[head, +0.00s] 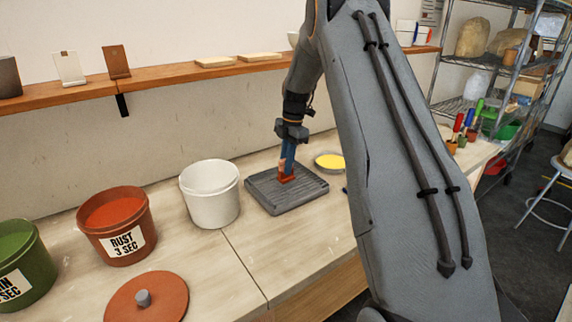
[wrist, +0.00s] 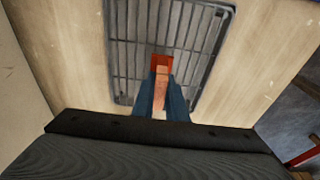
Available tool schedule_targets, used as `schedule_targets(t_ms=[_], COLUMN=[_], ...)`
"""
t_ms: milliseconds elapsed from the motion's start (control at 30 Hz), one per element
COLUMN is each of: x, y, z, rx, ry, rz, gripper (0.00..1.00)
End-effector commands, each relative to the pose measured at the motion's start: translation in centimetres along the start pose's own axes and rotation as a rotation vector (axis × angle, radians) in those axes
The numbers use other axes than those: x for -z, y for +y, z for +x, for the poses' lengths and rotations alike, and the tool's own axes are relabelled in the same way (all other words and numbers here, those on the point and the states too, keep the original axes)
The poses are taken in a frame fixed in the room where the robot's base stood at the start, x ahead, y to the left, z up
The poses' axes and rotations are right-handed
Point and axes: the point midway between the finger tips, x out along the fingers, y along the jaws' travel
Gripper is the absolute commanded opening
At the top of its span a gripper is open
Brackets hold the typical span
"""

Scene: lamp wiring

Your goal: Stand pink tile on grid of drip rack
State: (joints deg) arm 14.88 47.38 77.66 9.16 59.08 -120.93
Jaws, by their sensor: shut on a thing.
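My gripper (head: 287,155) is shut on the pink tile (head: 286,173), holding it upright over the middle of the drip rack (head: 308,193). The tile's lower end is rust-red and its upper part pale pink. In the wrist view the tile (wrist: 161,72) sits between the blue fingers of my gripper (wrist: 160,95), with its rust-red end over the dark bars of the rack's grid (wrist: 125,45). The tile's lower end is at or very close to the grid; I cannot tell whether it touches.
A white bucket (head: 209,195) stands just left of the rack. A rust bucket (head: 117,228), a green bucket (head: 22,265) and a red-brown lid (head: 147,299) are further left. A yellow-filled dish (head: 330,161) is behind the rack. A wall shelf (head: 170,76) holds sample tiles.

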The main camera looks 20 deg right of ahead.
Motion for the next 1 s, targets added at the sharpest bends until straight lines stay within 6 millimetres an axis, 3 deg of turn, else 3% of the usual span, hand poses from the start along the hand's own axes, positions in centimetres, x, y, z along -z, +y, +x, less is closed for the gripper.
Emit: schedule_targets(t_ms=[33, 67, 167, 567, 1000], x=[0.0, 0.0, 0.0, 0.0, -0.1], y=[0.0, 0.0, 0.0, 0.1, 0.2], z=[0.2, 0.2, 0.2, -0.5, -8.6], rx=[0.001, 0.001, 0.001, -0.001, -0.004], ry=[0.000, 0.000, 0.000, 0.000, -0.001], rz=[0.000, 0.000, 0.000, 0.000, 0.001], gripper=[0.00, 0.16, 0.31, 0.31, 0.31])
